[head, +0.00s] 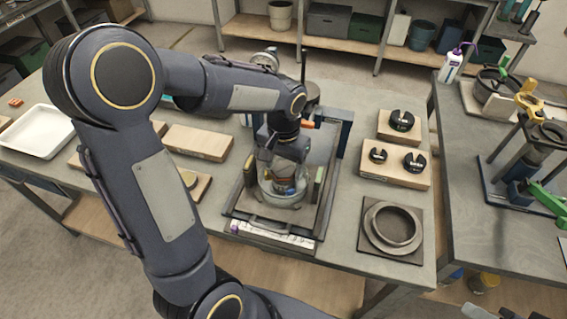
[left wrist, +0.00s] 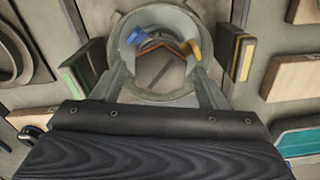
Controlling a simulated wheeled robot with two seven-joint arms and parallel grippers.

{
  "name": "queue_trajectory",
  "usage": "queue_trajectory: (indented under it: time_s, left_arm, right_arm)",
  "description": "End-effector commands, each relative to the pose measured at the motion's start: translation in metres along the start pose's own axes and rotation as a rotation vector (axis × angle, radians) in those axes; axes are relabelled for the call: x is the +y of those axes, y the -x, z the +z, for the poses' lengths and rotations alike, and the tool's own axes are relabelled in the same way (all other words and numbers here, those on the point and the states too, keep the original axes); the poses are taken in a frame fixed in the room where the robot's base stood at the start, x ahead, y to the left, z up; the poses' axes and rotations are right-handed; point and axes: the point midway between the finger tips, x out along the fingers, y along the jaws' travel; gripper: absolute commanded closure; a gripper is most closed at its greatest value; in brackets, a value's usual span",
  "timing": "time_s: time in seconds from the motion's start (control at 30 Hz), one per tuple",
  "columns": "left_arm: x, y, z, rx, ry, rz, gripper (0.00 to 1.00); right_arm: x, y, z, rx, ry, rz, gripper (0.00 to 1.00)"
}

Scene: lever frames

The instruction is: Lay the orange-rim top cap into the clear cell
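My left gripper (head: 284,160) points down over the fixture in the middle of the table. In the left wrist view its two fingers (left wrist: 163,88) are wide apart, at either side of a grey, round-walled cell (left wrist: 165,92). Whether they touch its wall is unclear. The cell's round base (head: 283,201) shows below the fingers in the head view. A thin orange-red arc (left wrist: 163,45) shows inside the round wall, between a blue piece (left wrist: 137,36) and a yellow piece (left wrist: 191,47). I cannot tell whether this arc is the cap's rim. My right gripper is out of view.
Upright blocks (head: 319,184) flank the cell inside the framed fixture. A dark plate with a grey ring (head: 392,228) lies to the right. Wooden boards with black parts (head: 396,172) stand behind it. A white tray (head: 38,131) is at far left.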

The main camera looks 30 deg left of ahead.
Motion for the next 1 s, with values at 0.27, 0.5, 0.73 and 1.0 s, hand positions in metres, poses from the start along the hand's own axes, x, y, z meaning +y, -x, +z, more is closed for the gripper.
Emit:
queue_trajectory:
  time_s: [0.27, 0.5, 0.73, 1.0]
  left_arm:
    - [0.0, -0.001, 0.0, -0.001, 0.0, 0.0, 0.26]
    - [0.0, 0.022, -0.001, 0.005, 0.001, 0.001, 0.26]
    - [0.0, 0.061, -0.001, 0.004, -0.001, 0.0, 0.26]
    - [0.0, 0.078, 0.0, 0.0, 0.0, 0.0, 0.26]
  right_arm:
    - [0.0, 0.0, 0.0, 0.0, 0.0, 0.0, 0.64]
    - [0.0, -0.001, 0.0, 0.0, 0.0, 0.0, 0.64]
    - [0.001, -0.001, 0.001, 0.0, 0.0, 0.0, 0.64]
    - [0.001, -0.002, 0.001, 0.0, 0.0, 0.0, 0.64]
